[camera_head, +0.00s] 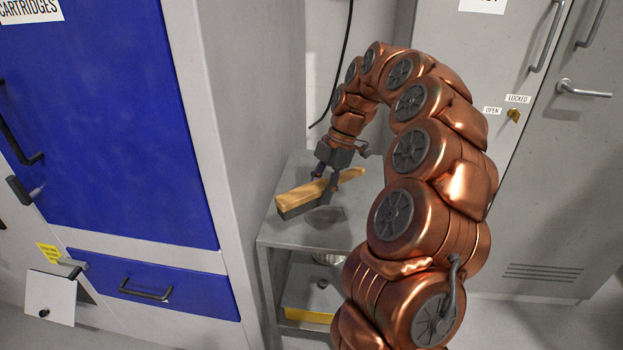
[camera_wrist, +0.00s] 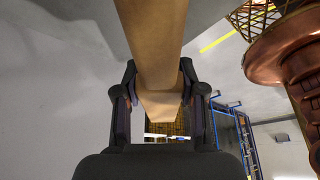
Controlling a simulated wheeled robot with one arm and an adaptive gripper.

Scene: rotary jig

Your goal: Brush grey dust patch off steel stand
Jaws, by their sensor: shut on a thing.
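My gripper (camera_head: 324,178) is shut on a brush (camera_head: 305,197) with a wooden body and dark bristles. In the wrist view the wooden brush (camera_wrist: 150,35) runs up between the two dark fingers (camera_wrist: 160,100). The brush is low over the top of the steel stand (camera_head: 280,228), bristles down; I cannot tell whether they touch it. A darker grey dust patch (camera_head: 325,216) lies on the stand top, just right of and in front of the brush. My arm hides the right part of the stand.
A blue-fronted cabinet (camera_head: 110,120) stands close on the left. Grey lockers (camera_head: 560,180) stand behind on the right. The stand's lower shelf holds a bowl (camera_head: 328,259) and a yellow-edged box (camera_head: 308,300). A black cable (camera_head: 340,70) hangs on the wall behind.

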